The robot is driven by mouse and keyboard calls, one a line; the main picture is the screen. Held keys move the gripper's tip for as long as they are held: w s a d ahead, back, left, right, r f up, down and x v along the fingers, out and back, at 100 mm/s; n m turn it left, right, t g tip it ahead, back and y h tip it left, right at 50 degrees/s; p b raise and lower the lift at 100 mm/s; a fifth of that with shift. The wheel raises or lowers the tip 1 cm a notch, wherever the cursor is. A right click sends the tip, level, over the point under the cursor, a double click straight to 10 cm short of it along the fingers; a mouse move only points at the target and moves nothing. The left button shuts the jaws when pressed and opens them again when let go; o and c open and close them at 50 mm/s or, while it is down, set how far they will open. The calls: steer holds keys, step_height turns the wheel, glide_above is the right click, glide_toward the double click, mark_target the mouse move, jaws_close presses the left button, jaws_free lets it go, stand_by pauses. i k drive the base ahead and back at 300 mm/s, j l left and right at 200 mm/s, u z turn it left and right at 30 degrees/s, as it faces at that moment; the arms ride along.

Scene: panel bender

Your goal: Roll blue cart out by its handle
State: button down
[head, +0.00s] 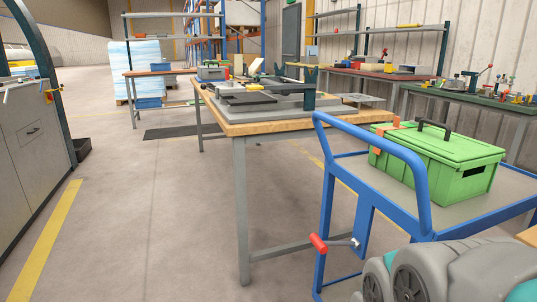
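The blue cart (335,213) stands at the right, close in front of me. Its tall blue tube handle (372,140) rises at the cart's left end and slopes down to the right. A green toolbox (437,165) with a dark carry handle and orange latches sits on the cart's grey top. A red-gripped lever (320,243) sticks out low on the cart's near side. Part of my own grey arm covers the lower right corner and hides the cart's near lower part. My gripper's fingers are not in view.
A wooden-topped workbench (240,127) with a grey fixture stands just behind and left of the cart. A grey cabinet (35,140) lines the left edge. More benches stand along the right wall. The concrete floor between cabinet and workbench is clear.

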mark_target(512, 192)
steer(key=j+z, duration=0.1)
steer(key=z, duration=0.8)
steer(key=i+j, duration=0.05)
